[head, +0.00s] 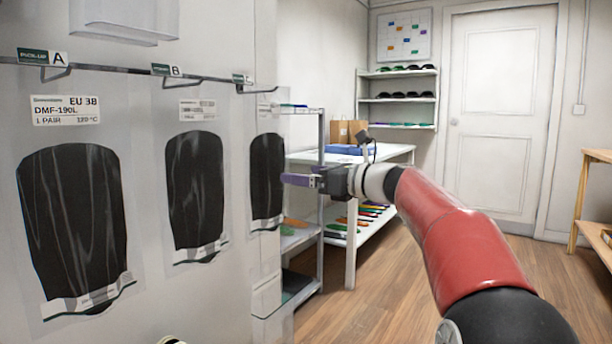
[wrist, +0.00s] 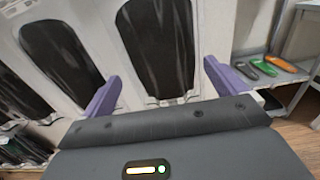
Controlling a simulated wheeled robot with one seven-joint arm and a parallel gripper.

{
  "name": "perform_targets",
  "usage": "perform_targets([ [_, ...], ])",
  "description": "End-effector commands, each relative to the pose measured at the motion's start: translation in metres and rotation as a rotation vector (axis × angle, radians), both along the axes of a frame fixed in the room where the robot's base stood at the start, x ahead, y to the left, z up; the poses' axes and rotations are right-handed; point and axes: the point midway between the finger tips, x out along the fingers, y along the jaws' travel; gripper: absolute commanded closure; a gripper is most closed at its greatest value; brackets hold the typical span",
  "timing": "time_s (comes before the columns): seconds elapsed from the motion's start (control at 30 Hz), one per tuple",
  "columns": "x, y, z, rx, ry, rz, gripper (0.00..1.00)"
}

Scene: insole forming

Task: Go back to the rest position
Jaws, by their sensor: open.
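My gripper (head: 300,180) is at the end of my red arm, in front of the right part of the wall panel in the head view. In the wrist view its two purple fingers (wrist: 161,90) stand wide apart with nothing between them. Beyond them hang dark insole packs in clear bags; one (wrist: 157,45) shows between the fingers, farther back. In the head view, three packs hang from hooks labelled A (head: 74,215), B (head: 195,185) and a third small tag (head: 267,180). The gripper is apart from the third pack, to its right.
A white table (head: 350,270) with a blue item on top and colored insoles on its lower shelf stands behind my gripper. A wall shelf (head: 398,99), a white door (head: 500,125) and a wooden table (head: 597,156) are farther off. Wooden floor lies open at the right.

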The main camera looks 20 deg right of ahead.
Motion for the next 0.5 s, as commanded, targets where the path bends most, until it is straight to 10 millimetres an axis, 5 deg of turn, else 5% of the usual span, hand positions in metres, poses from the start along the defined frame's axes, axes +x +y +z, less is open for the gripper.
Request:
perform_targets([
  [0.27, -0.001, 0.01, -0.004, -0.039, 0.004, 0.007, 0.03],
  [0.4, -0.014, 0.06, -0.032, -0.296, 0.012, 0.055, 0.03],
  [0.5, -0.046, 0.111, -0.07, -0.649, -0.006, 0.147, 0.03],
])
